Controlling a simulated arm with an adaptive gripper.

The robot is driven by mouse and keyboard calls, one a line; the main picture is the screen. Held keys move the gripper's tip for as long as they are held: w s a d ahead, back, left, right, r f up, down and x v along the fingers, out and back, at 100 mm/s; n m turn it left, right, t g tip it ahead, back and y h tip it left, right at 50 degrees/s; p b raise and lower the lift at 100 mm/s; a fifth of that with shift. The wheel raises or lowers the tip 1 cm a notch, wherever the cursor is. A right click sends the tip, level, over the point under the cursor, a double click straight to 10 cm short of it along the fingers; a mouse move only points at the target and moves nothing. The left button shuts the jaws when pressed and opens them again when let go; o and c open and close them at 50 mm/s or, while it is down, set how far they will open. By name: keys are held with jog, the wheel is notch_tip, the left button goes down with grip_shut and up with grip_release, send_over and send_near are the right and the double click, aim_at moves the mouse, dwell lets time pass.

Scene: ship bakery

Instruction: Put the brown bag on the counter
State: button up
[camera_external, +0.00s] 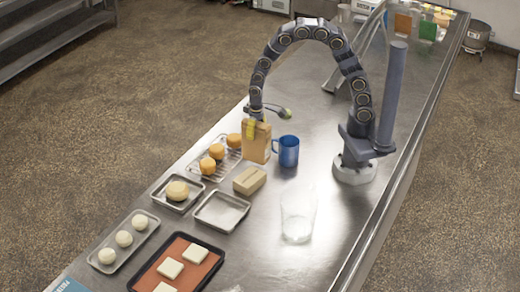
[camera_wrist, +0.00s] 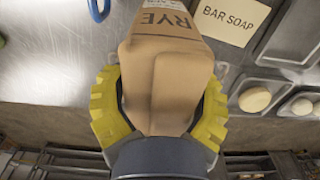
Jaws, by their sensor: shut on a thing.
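The brown bag (camera_external: 257,147) is upright at the counter's left side in the external view, between the wire rack and a blue mug. In the wrist view the brown bag (camera_wrist: 168,75) fills the middle, with "RYE" printed on it. My gripper (camera_external: 254,122) is shut on the bag's top from above. In the wrist view the yellow fingers of my gripper (camera_wrist: 160,110) press on both sides of the bag. The metal counter (camera_external: 330,225) lies below it. I cannot tell whether the bag's bottom touches the counter.
The blue mug (camera_external: 286,151) stands close right of the bag. A rack with orange-brown buns (camera_external: 216,152) is left. A block marked "BAR SOAP" (camera_wrist: 228,22), an empty tray (camera_external: 221,211) and a clear container (camera_external: 297,215) are nearer the front. Bare counter lies right of the mug.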

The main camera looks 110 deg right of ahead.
jog(key=shift+f, duration=1.7)
jog(key=o, duration=1.2)
notch_tip(320, 180, up, 12)
jog(key=shift+f, duration=0.15)
jog(key=shift+s+a+r, duration=0.15)
jog(key=shift+r, duration=0.15)
jog(key=s+a+r+n, duration=0.1)
jog(key=s+a+r, duration=0.1)
jog(key=s, duration=0.1)
jog(key=s+a+r+n, duration=0.1)
jog(key=s+a+r, duration=0.1)
jog(key=s+a, duration=0.1)
jog(key=s+a+r+n, duration=0.1)
jog(key=s+a+n, duration=0.1)
jog(key=s, duration=0.1)
jog(key=shift+a+r+g, duration=0.2)
jog(key=shift+r+g, duration=0.2)
jog(key=s+a+n, duration=0.1)
jog(key=s, duration=0.3)
jog(key=s+a+r+n, duration=0.1)
jog(key=s+a+n, duration=0.1)
jog(key=s, duration=0.2)
jog(key=s+a+r+n, duration=0.1)
jog(key=s+n, duration=0.1)
jog(key=s, duration=0.2)
jog(key=shift+s+a+r+g, duration=0.15)
jog(key=shift+s+g, duration=0.1)
jog(key=shift+g, duration=0.15)
jog(key=shift+c, duration=0.3)
